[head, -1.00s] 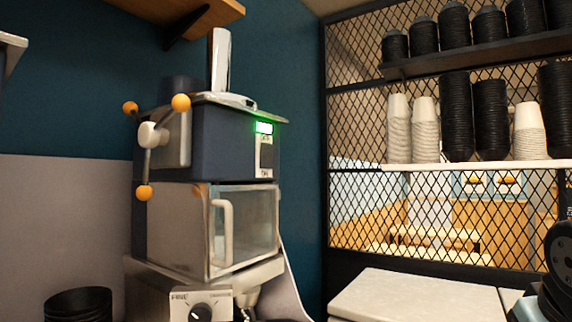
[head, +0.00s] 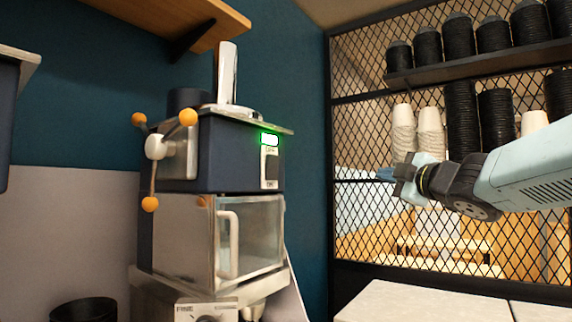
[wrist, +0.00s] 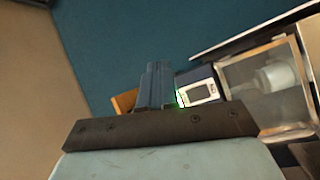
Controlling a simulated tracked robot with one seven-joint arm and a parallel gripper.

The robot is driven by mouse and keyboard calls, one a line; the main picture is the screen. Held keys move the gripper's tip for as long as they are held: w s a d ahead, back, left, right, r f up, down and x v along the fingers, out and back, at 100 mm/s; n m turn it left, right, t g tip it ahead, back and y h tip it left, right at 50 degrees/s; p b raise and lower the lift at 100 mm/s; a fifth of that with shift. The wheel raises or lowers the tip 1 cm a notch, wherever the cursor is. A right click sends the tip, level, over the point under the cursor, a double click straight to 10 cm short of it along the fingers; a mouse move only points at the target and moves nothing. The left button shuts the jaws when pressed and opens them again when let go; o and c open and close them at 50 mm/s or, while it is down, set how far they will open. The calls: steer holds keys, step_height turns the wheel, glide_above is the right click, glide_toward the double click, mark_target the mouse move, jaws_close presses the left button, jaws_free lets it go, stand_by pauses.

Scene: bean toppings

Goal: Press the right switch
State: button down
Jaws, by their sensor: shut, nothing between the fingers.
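A dark blue machine (head: 225,150) with orange-knobbed handles stands against the teal wall. On its front right is a small white panel (head: 270,165) with a dark area. A bright rectangle outlined in green (head: 270,140) glows at the panel's top; I cannot tell separate left and right switches. The panel also shows in the wrist view (wrist: 199,91), just right of my fingers, with the green glow partly hidden behind them. My gripper (head: 383,174) is shut and empty, right of the machine and apart from it in the head view. Its fingers also show in the wrist view (wrist: 158,68).
A glass-fronted compartment (head: 250,235) with a handle sits below the panel. A wooden shelf (head: 180,18) overhangs at upper left. A wire mesh partition (head: 360,110) with stacked cups (head: 462,115) stands behind my arm. A pale worktop (head: 425,303) lies below.

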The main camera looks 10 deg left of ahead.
mark_target(276, 161)
steer(key=s+a+r+n+g+y, duration=0.1)
steer(key=s+a+n+g+y, duration=0.2)
steer(key=a+n+g+y, duration=0.4)
steer(key=shift+s+a+r+n+g, duration=0.25)
steer(key=shift+a+n+g, duration=0.55)
steer(key=shift+a+n, duration=1.15)
steer(key=shift+w+d, duration=0.1)
steer(key=x, duration=1.3)
steer(key=shift+w+a, duration=0.1)
steer(key=shift+a, duration=0.4)
